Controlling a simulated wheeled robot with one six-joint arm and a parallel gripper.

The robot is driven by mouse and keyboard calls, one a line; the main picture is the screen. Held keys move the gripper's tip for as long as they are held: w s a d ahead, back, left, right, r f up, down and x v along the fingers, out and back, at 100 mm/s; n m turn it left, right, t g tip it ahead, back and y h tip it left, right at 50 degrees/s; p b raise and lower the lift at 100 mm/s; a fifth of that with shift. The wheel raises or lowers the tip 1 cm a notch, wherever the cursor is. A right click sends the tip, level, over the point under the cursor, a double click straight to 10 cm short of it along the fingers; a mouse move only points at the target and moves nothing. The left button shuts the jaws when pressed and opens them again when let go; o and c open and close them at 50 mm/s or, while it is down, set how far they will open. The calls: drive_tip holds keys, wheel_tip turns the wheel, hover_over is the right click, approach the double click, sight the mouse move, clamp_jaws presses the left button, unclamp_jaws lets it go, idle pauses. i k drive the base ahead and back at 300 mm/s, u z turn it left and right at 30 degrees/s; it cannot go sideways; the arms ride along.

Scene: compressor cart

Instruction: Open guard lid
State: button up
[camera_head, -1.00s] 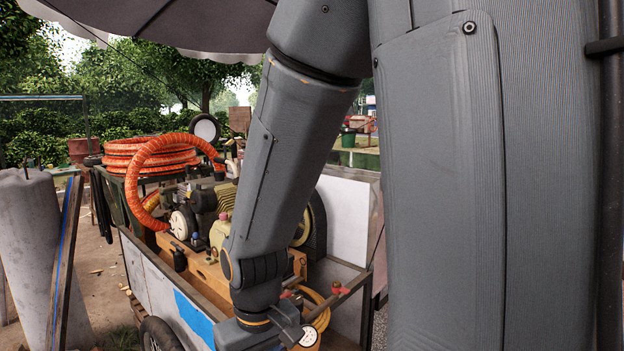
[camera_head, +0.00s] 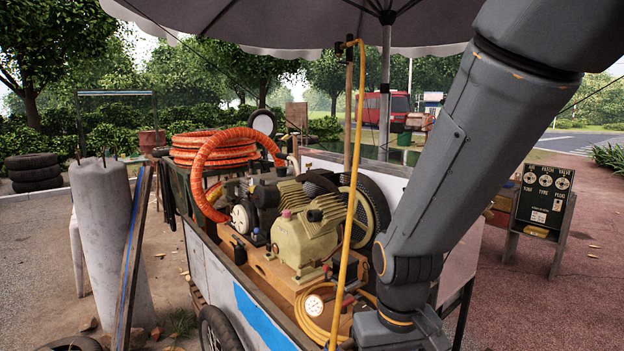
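The compressor (camera_head: 308,232), a cream motor and pump, sits on a wooden base in the cart (camera_head: 212,262). A round dark wheel with a pale rim (camera_head: 372,210), perhaps caged, stands at its right end. I cannot make out a separate guard lid or its hinge; my arm covers part of the cart's right side. My arm comes down from the upper right, and its wrist is over the cart's near right corner. My gripper's fingers are below the picture's edge, so their state and any contact are hidden.
Orange hose (camera_head: 205,150) coils at the cart's back left. A concrete post (camera_head: 108,245) stands left. A sign board (camera_head: 545,195) stands right. An umbrella hangs overhead.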

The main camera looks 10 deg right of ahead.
sight(325, 173)
drive_tip(key=u, duration=1.75)
drive_tip(key=i, duration=3.3)
drive_tip(key=z, duration=2.95)
